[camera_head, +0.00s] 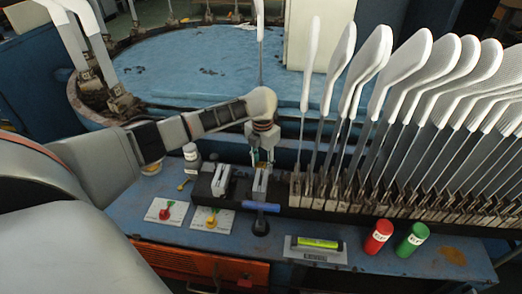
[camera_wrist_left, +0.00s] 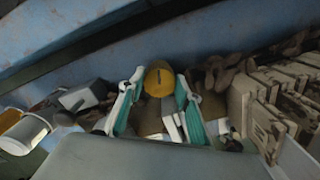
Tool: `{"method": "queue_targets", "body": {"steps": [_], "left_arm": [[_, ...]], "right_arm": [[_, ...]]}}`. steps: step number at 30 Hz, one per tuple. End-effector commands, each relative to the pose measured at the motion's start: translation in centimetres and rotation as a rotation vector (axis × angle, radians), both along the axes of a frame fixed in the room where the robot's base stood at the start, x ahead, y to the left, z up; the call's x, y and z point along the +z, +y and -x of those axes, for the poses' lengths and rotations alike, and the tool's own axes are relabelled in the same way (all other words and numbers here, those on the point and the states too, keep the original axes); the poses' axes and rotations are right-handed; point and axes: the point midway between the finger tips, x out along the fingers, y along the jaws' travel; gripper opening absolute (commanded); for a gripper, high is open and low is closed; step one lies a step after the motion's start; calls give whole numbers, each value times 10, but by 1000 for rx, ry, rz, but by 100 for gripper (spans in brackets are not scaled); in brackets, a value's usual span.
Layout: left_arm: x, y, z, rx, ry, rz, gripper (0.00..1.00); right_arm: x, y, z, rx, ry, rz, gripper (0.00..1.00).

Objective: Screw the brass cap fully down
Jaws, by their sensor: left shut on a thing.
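The brass cap (camera_wrist_left: 158,80) shows in the left wrist view as a round yellow disc with a dark slot or mark on its face. It sits between the teal-padded fingers of my left gripper (camera_wrist_left: 158,98), which is shut on it. In the head view my left gripper (camera_head: 262,157) points down over the back of the blue bench, just behind a pale metal block. The cap is mostly hidden by the fingers there. I cannot see the thread under the cap or how far down it sits. My right gripper is not in view.
White sock forms (camera_head: 400,68) stand in a rack (camera_head: 385,195) close right of my gripper. In front are a blue-handled tool (camera_head: 262,207), a tray (camera_head: 315,252), a red can (camera_head: 378,237) and a green can (camera_head: 412,239).

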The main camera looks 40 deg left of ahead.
Motion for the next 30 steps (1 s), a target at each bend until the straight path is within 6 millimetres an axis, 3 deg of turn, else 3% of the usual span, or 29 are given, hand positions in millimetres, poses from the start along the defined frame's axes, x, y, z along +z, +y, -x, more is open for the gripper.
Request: {"method": "queue_targets", "body": {"steps": [12, 28, 29, 30], "left_arm": [[-5, -2, 3, -184, 10, 2, 12], [-6, -1, 4, -208, 11, 2, 12], [-6, -2, 4, -208, 11, 2, 36], [-6, -1, 4, -208, 11, 1, 46]], "right_arm": [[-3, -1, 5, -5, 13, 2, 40], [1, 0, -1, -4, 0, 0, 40], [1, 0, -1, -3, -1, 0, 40], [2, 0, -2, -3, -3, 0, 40]]}}
